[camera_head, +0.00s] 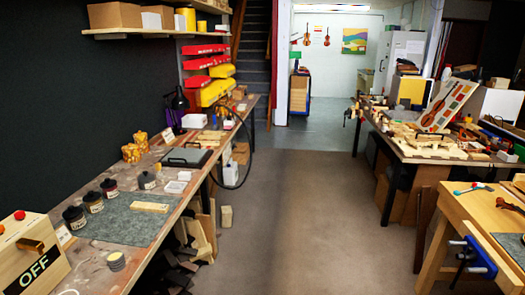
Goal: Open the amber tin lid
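I cannot clearly pick out an amber tin with a lid. On the left bench (112,205) stand several dark jars with black lids, such as one jar (74,217) at the left end of the row. Their labels are too small to read. A small grey round thing (116,261) sits near the bench's front edge. Two amber-gold lumpy things (130,153) stand at the back of the bench; I cannot tell whether they have lids. Neither of my grippers shows.
A pale box marked OFF (34,252) stands at lower left. A grey mat (120,228) holds a wooden block (150,207). A flat dark-handled case (186,157) lies farther back. The floor (300,215) between the benches is clear. A blue vise (476,258) juts from the right workbench.

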